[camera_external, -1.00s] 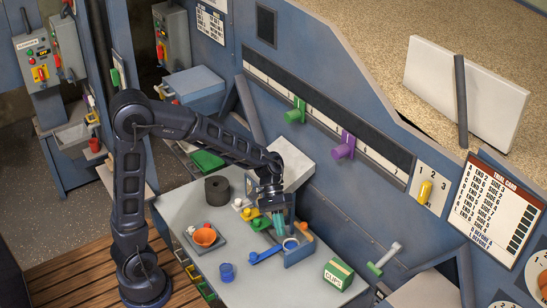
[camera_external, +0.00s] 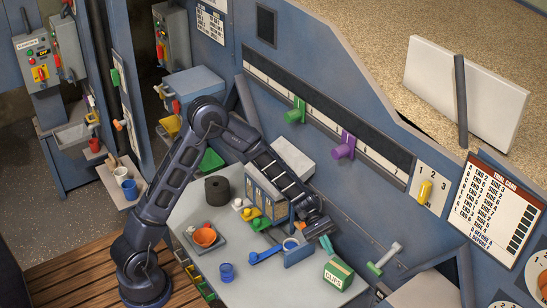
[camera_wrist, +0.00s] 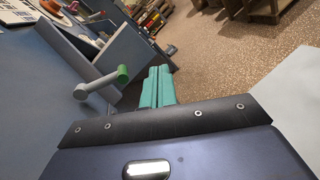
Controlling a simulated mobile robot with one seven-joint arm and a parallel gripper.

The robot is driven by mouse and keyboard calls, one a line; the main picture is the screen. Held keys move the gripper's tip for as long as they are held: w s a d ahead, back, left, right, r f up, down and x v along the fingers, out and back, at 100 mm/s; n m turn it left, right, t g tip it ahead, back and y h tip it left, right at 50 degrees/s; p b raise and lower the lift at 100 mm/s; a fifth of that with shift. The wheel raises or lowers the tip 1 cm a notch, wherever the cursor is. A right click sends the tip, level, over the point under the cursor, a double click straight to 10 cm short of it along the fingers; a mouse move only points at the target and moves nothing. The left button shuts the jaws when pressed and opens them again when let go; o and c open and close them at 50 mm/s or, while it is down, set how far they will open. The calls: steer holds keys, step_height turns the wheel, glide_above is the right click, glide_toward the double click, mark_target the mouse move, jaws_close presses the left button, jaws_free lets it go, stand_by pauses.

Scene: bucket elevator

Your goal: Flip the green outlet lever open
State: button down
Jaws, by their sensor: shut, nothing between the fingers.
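The green outlet lever (camera_external: 384,259) is a grey bar with a green grip at its lower left end, on the blue machine wall right of the worktable. In the wrist view the lever (camera_wrist: 104,82) shows left of my fingers, its green grip towards them. My gripper (camera_external: 328,244) is shut and empty, teal fingertips together, over the right part of the table. It is left of the lever and apart from it. The fingertips also show in the wrist view (camera_wrist: 158,75), close to the right of the green grip with no clear contact.
A green clips box (camera_external: 338,274) stands on the table (camera_external: 290,291) below my gripper. A blue holder (camera_external: 298,256) and a blue-handled tool (camera_external: 265,256) lie left of it. A green knob (camera_external: 296,111) and a purple knob (camera_external: 343,146) stick out of the wall rail.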

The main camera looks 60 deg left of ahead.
mark_target(386, 258)
steer(key=w+d+f+n+t+h, duration=0.3)
steer(key=w+f+n+h, duration=0.1)
steer(key=w, duration=0.4)
step_height(386, 258, down, 3)
steer(key=shift+d+r+n+t+h, duration=0.15)
steer(key=shift+d+n+t+h, duration=0.2)
steer(key=shift+n, duration=0.55)
steer(key=x, duration=1)
steer(key=shift+s, duration=0.15)
